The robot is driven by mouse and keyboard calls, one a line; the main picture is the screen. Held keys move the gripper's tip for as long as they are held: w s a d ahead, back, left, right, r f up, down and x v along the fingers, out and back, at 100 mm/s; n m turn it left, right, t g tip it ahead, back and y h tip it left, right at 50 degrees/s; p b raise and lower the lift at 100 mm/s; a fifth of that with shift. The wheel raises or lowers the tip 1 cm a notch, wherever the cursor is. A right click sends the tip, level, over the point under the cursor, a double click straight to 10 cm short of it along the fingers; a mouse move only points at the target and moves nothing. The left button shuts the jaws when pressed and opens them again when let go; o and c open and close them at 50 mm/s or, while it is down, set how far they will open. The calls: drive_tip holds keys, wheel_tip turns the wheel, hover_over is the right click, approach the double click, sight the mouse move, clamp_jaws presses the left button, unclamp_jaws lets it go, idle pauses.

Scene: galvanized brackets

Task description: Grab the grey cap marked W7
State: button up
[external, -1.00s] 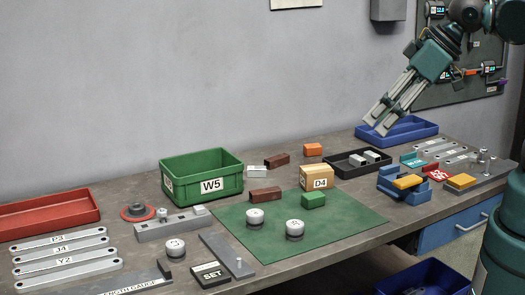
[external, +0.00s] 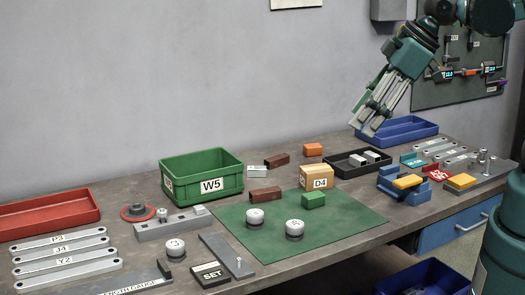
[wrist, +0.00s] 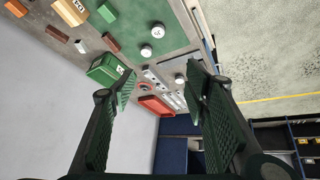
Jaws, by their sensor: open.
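Three round grey caps with pale tops stand on the bench. One cap (external: 255,217) and another cap (external: 295,228) are on the green mat (external: 350,222). A third cap (external: 176,248) stands on the bare bench left of the mat. Each top carries a small mark, too small to read, so I cannot tell which is W7. The caps also show in the wrist view, two near the top (wrist: 158,32) (wrist: 146,51) and one lower (wrist: 180,79). My gripper (external: 364,118) is open and empty, raised above the back right of the bench, far from the caps.
A green bin W5 (external: 186,178) stands behind the mat. A box D4 (external: 316,176) and a green block (external: 313,200) are near the mat's back edge. A flat bar (external: 226,255) and a SET box (external: 210,274) lie near the third cap. Blue blocks (external: 415,194) stand right.

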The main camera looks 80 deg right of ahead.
drive_tip(key=w+d+f+n+g, duration=0.1)
drive_tip(key=w+f+n, duration=0.2)
drive_tip(key=w+n, duration=0.35)
drive_tip(key=n+g, duration=0.4)
drive_tip(key=n, duration=0.7)
hover_over(256, 212)
drive_tip(key=s, duration=0.1)
wheel_tip(256, 212, down, 20)
drive_tip(key=shift+a+b, duration=0.1)
drive_tip(key=shift+b, duration=0.25)
drive_tip(key=shift+w+f+n, duration=0.1)
drive_tip(key=shift+f+n, duration=0.15)
drive_tip(key=shift+f, duration=0.3)
drive_tip(key=shift+w+f, duration=0.2)
drive_tip(key=shift+f, duration=1.05)
drive_tip(key=shift+f, duration=0.1)
drive_tip(key=shift+w+f, duration=0.15)
drive_tip(key=shift+f, duration=1.1)
drive_tip(key=shift+w+f, duration=0.1)
drive_tip(key=shift+f, duration=1.15)
